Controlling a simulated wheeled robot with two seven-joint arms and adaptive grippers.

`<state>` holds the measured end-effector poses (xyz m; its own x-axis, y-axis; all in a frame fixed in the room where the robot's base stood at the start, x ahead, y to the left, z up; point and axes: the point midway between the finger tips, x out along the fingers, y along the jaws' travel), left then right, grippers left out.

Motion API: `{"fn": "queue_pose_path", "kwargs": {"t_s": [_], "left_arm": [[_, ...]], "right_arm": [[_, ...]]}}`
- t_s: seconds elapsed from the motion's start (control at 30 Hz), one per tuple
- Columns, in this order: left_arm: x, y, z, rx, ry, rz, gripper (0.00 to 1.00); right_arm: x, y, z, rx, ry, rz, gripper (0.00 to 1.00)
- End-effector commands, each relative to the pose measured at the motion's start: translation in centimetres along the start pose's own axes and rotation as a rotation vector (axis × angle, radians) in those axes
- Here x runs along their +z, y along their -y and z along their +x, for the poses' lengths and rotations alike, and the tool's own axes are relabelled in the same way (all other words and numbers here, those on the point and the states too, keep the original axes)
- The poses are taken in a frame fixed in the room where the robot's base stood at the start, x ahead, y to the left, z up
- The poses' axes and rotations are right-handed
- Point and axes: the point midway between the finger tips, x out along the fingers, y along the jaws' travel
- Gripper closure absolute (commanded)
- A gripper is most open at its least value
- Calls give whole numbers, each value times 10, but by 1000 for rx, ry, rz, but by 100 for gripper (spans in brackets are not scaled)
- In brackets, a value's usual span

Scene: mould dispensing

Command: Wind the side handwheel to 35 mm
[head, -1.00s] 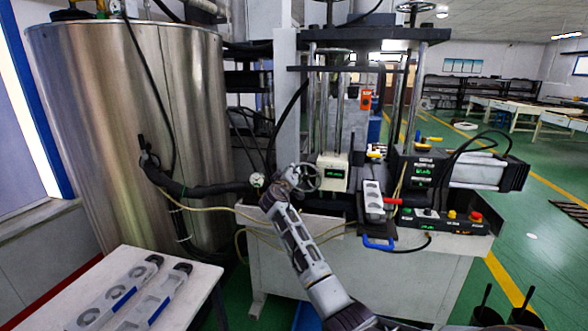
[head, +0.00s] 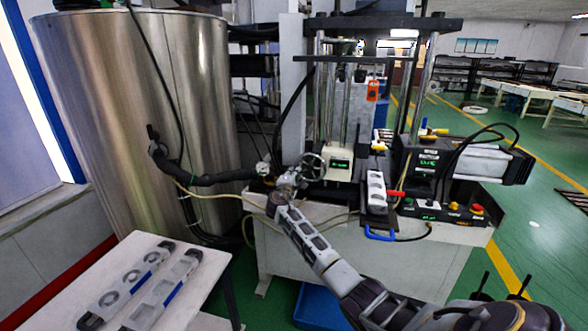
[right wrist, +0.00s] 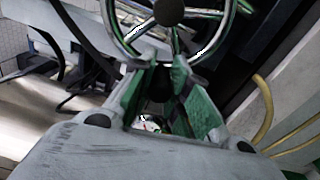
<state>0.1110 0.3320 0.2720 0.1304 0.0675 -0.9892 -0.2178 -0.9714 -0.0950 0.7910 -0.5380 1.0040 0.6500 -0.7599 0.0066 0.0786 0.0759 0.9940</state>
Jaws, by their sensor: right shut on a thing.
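The side handwheel (head: 312,167) is a grey spoked wheel on the left of the press, just left of a pale box with a green-lit display (head: 341,164). The digits are too small to read. In the right wrist view the handwheel (right wrist: 168,12) fills the top, its rim crossing at the fingertips. My right gripper (head: 291,182) is at the lower left of the wheel. In the right wrist view the green-padded fingers of this gripper (right wrist: 160,63) are shut on the rim. My left gripper is not in view.
A steel tank (head: 135,110) stands at the left. A white table (head: 190,310) with two long grey-white parts is at the front left. A black-and-grey unit (head: 460,160) and a control box (head: 445,213) with buttons are right of the wheel. Hoses run behind my right gripper.

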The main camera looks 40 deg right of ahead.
Motion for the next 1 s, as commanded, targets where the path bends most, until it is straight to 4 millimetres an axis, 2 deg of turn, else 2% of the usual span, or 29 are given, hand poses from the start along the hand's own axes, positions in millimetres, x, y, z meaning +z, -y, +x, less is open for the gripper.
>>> {"fn": "queue_pose_path", "kwargs": {"t_s": [0.03,0.4,0.93,0.97,1.0], "left_arm": [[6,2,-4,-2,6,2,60],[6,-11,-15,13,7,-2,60],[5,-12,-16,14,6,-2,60],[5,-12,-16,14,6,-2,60],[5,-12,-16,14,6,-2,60]], "right_arm": [[-1,2,-1,-2,-3,-40,100],[2,15,-1,-2,-5,-231,100],[2,18,-1,-3,-5,-258,100],[2,18,-1,-3,-5,-258,79],[2,18,-1,-3,-5,-258,74]]}}
